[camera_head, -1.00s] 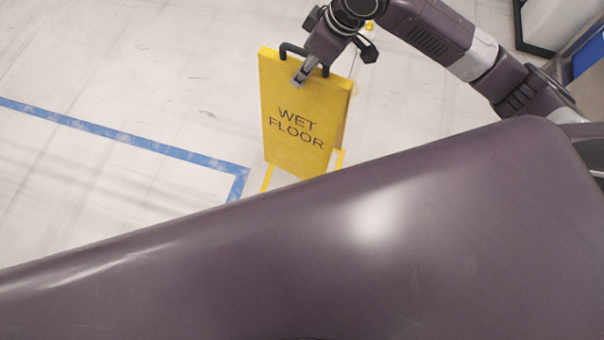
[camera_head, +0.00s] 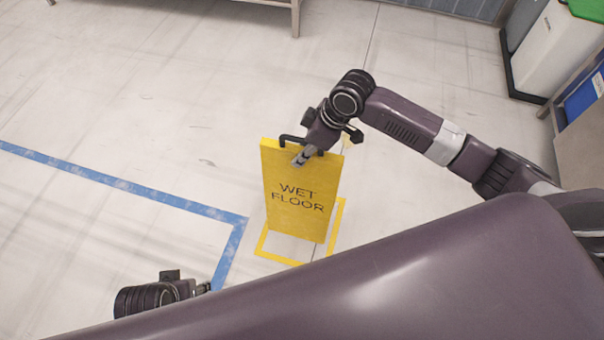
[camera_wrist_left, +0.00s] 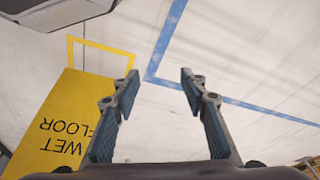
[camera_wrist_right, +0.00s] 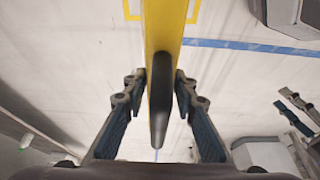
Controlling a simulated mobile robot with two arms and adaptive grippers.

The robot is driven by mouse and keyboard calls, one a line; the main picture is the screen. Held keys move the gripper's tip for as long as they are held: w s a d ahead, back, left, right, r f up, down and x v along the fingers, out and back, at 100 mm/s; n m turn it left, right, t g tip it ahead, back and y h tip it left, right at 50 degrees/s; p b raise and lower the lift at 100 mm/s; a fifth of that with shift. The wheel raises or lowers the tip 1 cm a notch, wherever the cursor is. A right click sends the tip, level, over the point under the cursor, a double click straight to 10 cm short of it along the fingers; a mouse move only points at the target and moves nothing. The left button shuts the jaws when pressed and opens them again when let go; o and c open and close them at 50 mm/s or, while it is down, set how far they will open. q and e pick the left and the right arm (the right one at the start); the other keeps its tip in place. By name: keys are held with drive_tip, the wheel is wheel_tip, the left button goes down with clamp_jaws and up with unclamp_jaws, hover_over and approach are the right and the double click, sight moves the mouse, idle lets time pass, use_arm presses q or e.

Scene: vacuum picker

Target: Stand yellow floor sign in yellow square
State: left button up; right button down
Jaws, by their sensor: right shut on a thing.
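The yellow floor sign (camera_head: 300,214), lettered "WET FLOOR", is upright in the head view. Its lower edge appears within the yellow square (camera_head: 278,258), an outline on the floor; I cannot tell whether it touches the floor. My right gripper (camera_head: 303,157) is shut on the sign at its top by the black handle (camera_wrist_right: 158,105), with a finger on each side in the right wrist view. My left gripper (camera_wrist_left: 160,77) is open and empty, with the sign (camera_wrist_left: 62,115) to its left and the square's outline (camera_wrist_left: 102,44) ahead. In the head view my body hides part of the square.
Blue floor tape (camera_head: 130,188) runs left of the square and turns a corner. A bench or table (camera_head: 240,3) stands at the far back. A white bin with a green lid (camera_head: 545,45) is at the back right. The floor around the sign is mostly clear.

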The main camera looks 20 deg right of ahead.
drive_tip(key=b, duration=0.2)
hover_over(302, 187)
drive_tip(key=w+d, duration=0.1)
drive_tip(key=w, duration=0.3)
wheel_tip(302, 187, down, 7)
drive_tip(key=shift+s+f+b, duration=0.2)
drive_tip(key=shift+f+b, duration=0.1)
drive_tip(key=shift+f, duration=0.95)
use_arm(q)
drive_tip(key=v, duration=0.7)
drive_tip(key=shift+w, duration=0.2)
drive_tip(key=shift+a, duration=0.15)
use_arm(e)
drive_tip(key=c, duration=1.6)
unclamp_jaws()
drive_tip(key=shift+s+f, duration=0.1)
drive_tip(key=shift+s, duration=0.05)
